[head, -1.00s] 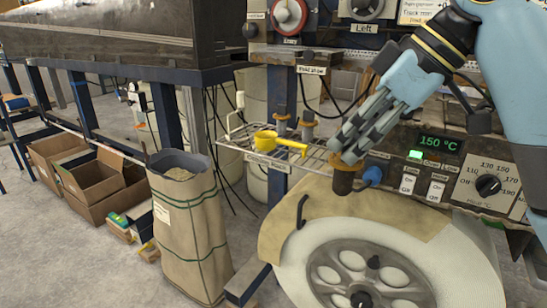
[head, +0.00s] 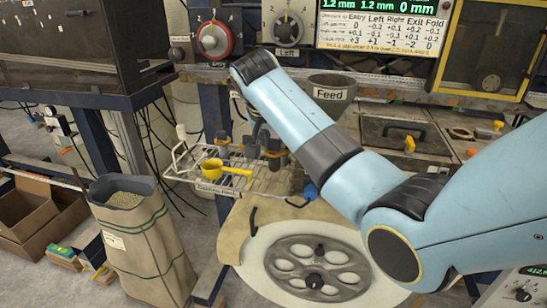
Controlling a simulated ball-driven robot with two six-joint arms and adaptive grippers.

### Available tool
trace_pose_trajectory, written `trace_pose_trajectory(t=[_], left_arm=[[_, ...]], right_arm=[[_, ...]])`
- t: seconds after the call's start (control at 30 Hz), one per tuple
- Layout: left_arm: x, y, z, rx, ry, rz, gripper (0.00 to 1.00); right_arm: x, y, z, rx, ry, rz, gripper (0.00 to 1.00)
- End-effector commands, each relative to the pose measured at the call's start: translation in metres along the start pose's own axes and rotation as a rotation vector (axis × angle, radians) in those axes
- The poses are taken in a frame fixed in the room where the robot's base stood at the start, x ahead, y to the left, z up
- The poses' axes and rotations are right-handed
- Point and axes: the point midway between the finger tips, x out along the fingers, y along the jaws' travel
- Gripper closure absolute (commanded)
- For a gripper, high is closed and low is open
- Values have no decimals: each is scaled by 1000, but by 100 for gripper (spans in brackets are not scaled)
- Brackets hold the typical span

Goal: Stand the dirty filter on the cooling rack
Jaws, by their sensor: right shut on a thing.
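The wire cooling rack (head: 190,174) is left of centre, with a label on its front edge. Two brown filters (head: 222,143) with orange-brown tops stand at its back; the second filter (head: 248,146) is beside the first. My right gripper (head: 268,138) points down at the rack's right end, partly hidden by my arm. It is shut on the dirty filter (head: 273,158), a dark brown cylinder that looks upright at the right of the standing ones. I cannot tell whether its foot touches the rack. My left gripper is not in view.
A yellow scoop (head: 225,171) lies on the rack's front part. A round perforated plate (head: 316,270) is below right. A full paper sack (head: 140,235) stands at the left. A feed funnel (head: 332,86) is behind my arm. The rack's front left is bare.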

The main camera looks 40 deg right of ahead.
Motion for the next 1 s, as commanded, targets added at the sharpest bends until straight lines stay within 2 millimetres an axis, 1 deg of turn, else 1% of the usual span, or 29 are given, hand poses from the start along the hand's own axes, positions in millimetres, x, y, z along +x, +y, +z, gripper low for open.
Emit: trace_pose_trajectory(t=[0.17,0.3,0.37,0.73,0.77,0.93,1.0], left_arm=[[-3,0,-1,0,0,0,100],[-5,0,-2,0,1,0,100],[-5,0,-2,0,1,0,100],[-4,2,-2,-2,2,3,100],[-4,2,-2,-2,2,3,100],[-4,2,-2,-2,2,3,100],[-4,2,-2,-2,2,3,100]], right_arm=[[16,0,10,-2,-1,0,100],[34,0,22,-3,-1,0,100],[38,0,25,-2,-1,-1,100],[42,0,27,-1,1,-3,100],[43,0,27,-1,1,-3,70],[42,0,27,-1,1,-3,48],[42,0,27,-1,1,-3,48]])
